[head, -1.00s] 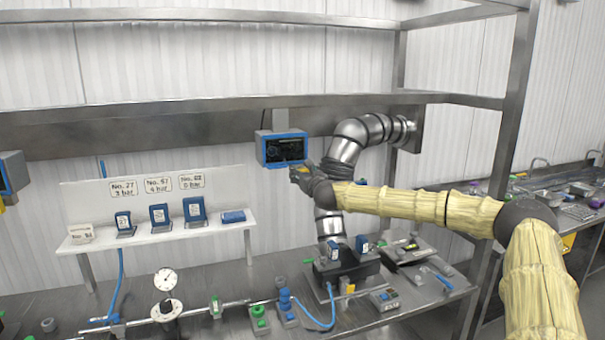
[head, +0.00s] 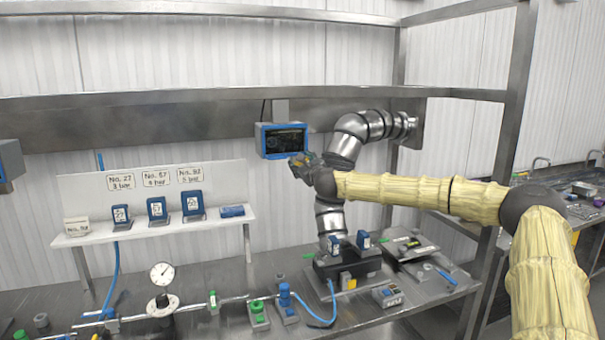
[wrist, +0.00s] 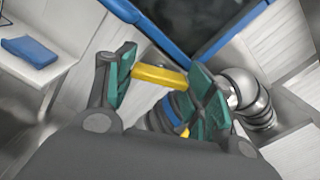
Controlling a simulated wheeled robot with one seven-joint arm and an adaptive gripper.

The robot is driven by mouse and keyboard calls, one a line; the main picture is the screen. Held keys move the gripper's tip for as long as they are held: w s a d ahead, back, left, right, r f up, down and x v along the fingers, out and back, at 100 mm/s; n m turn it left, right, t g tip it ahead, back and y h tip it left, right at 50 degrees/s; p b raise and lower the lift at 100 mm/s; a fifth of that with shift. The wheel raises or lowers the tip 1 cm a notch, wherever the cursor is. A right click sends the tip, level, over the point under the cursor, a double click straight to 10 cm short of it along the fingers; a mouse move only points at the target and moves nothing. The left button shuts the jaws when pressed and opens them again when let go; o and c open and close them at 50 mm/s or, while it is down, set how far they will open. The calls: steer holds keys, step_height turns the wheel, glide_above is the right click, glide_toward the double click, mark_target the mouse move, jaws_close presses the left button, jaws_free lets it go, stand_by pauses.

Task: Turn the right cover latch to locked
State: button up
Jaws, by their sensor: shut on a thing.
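A blue-framed dark panel (head: 284,141) hangs at the back, above the bench; its blue lower edge (wrist: 170,35) also crosses the top of the wrist view. My gripper (head: 300,164) is at the panel's lower right corner. The bar's ends are partly hidden by the pads. I cannot tell how the bar joins the panel, and no lock marking is readable.
A silver jointed pipe or arm (head: 343,150) stands close behind my gripper. A white shelf (head: 150,232) with small blue-framed cards is to the left. The bench (head: 215,265) below carries a gauge (head: 162,274), valves and a dark block (head: 347,265). A steel post (head: 512,110) rises at right.

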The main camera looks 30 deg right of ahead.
steer(key=n+b, duration=0.7)
steer(key=n, duration=0.5)
steer(key=shift+n, duration=0.4)
stand_by(0.3)
steer(key=o, duration=0.7)
steer(key=shift+s, duration=0.1)
steer(key=v, duration=1.2)
steer(key=shift+d, duration=0.2)
steer(key=shift+a+f, duration=0.1)
steer(key=shift+f, duration=0.1)
